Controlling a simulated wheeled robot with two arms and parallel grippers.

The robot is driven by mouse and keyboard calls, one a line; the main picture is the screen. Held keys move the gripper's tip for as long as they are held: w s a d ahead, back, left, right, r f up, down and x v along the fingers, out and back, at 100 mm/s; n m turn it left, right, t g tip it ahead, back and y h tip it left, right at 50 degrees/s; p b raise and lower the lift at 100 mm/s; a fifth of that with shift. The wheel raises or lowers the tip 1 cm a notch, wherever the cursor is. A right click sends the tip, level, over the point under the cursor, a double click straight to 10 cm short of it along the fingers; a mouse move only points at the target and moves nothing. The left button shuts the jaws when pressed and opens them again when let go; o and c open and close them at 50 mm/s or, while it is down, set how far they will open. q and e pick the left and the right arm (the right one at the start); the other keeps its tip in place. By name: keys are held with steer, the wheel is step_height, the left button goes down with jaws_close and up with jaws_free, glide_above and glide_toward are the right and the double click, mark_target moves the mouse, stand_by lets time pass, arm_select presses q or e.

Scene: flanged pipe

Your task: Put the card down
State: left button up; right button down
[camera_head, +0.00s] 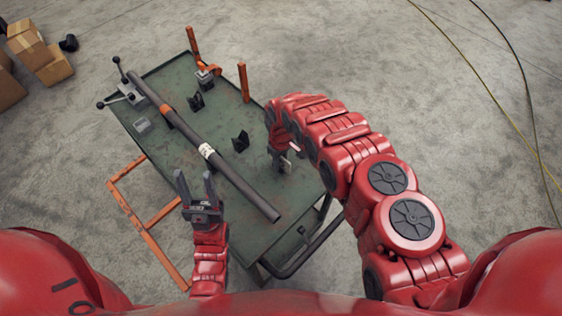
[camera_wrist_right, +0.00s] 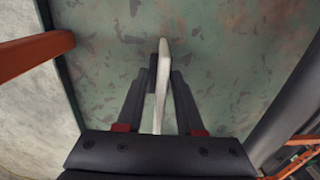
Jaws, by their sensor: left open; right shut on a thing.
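The card (camera_wrist_right: 161,85) is a thin pale plate, seen almost edge-on in the right wrist view. My right gripper (camera_wrist_right: 163,75) is shut on it, one dark finger on each side, with the card standing up between them. Green metal shows beyond the card; I cannot tell whether the card touches it. In the head view my right gripper (camera_head: 283,157) is over the right part of the green cart top (camera_head: 225,103), partly hidden by my arm. My left gripper (camera_head: 196,182) is open and empty at the near left edge of the cart.
A long dark pipe (camera_head: 240,180) with a pale label lies diagonally across the cart. Black brackets (camera_head: 240,142), a small grey block (camera_head: 142,124) and orange posts (camera_head: 243,82) stand around it. Cardboard boxes (camera_head: 40,52) are on the floor at the far left.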

steer(key=shift+f, duration=0.45)
steer(key=shift+f, duration=0.1)
steer(key=c, duration=0.5)
jaws_free()
steer(key=shift+c, duration=0.2)
